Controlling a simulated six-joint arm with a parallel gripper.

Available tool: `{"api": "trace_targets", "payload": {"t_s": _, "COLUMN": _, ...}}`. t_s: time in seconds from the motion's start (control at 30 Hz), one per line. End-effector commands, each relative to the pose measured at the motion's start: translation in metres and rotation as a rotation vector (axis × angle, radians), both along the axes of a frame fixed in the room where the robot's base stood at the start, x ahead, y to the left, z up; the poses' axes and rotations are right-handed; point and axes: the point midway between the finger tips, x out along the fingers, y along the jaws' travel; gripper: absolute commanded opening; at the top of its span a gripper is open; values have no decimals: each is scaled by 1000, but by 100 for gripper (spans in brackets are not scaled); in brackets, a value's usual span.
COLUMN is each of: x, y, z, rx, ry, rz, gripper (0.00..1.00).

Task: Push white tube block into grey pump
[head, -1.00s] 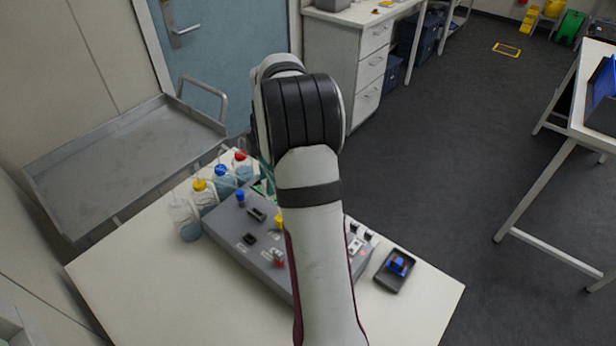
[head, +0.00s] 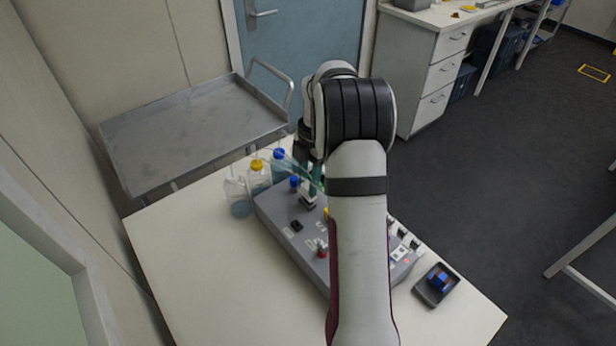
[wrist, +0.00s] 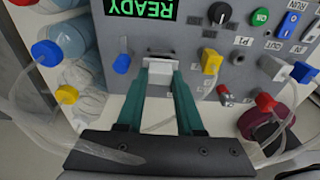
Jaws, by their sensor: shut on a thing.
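My gripper (wrist: 158,80) has teal fingers and is shut on the white tube block (wrist: 159,65). In the wrist view the block's far end is at a dark socket in the face of the grey pump (wrist: 240,88). I cannot tell how deep it sits. In the head view my gripper (head: 313,182) points down at the left part of the grey pump (head: 272,208), left of my arm. The white block (head: 308,202) shows small under the fingertips, close to the pump's surface. My arm hides the pump's middle.
Bottles with coloured caps (head: 238,197) stand behind the pump, with clear tubing. Blue (wrist: 122,64) and yellow (wrist: 211,62) connectors flank the socket. A READY display (wrist: 140,10) is lit. A dark tray with a blue part (head: 437,284) lies at the right.

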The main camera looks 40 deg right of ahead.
Motion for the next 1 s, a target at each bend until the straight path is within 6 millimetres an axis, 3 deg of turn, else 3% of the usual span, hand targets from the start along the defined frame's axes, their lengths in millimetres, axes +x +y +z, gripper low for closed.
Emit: {"api": "trace_targets", "payload": {"t_s": 1.0, "x": 0, "y": 0, "z": -12, "rx": -1, "ry": 0, "rz": 0, "gripper": 0}}
